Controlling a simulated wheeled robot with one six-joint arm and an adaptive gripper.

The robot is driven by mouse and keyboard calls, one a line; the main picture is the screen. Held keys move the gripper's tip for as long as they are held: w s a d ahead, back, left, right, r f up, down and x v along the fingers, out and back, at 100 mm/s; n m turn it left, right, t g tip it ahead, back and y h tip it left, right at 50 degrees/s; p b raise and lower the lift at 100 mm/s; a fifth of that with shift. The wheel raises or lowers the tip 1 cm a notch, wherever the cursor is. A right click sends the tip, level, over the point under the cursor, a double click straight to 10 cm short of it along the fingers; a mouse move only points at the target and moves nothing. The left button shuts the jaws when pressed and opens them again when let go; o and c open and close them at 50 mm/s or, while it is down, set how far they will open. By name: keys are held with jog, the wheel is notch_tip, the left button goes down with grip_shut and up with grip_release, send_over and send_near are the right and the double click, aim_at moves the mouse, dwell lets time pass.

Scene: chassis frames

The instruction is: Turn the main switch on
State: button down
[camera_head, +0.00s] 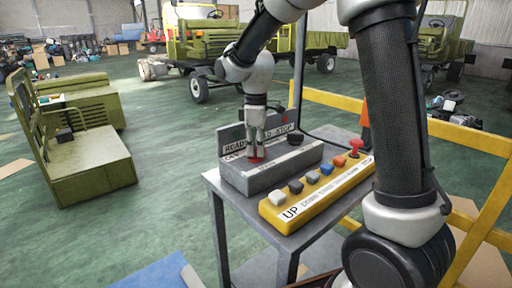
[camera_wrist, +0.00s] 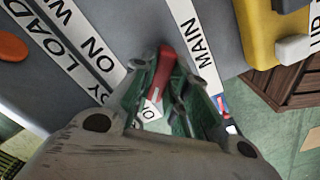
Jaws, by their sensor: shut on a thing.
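The main switch is a red handle on the grey control box (camera_head: 240,182); a little of its red (camera_head: 257,160) shows under my gripper (camera_head: 255,152) in the head view. In the wrist view the red handle (camera_wrist: 164,72) stands between the fingers of my gripper (camera_wrist: 168,88), next to a white label reading MAIN (camera_wrist: 196,42). My gripper is shut on the handle from above. Part of a label with the letter O shows below the handle. The fingers hide the switch's base, so its exact setting is hard to tell.
A yellow button box (camera_head: 318,198) with several coloured buttons and a red knob (camera_head: 355,146) lies beside the grey box on a small metal table (camera_head: 213,178). A grey panel with READY, LOAD and STOP labels stands behind. A yellow rail (camera_head: 455,132) is at the right.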

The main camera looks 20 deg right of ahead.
jog(key=m, duration=0.8)
jog(key=shift+m, duration=0.3)
jog(key=m, duration=0.4)
jog(key=shift+m, duration=0.3)
jog(key=m, duration=0.4)
jog(key=shift+m, duration=0.4)
jog(key=c, duration=1.4)
grip_release()
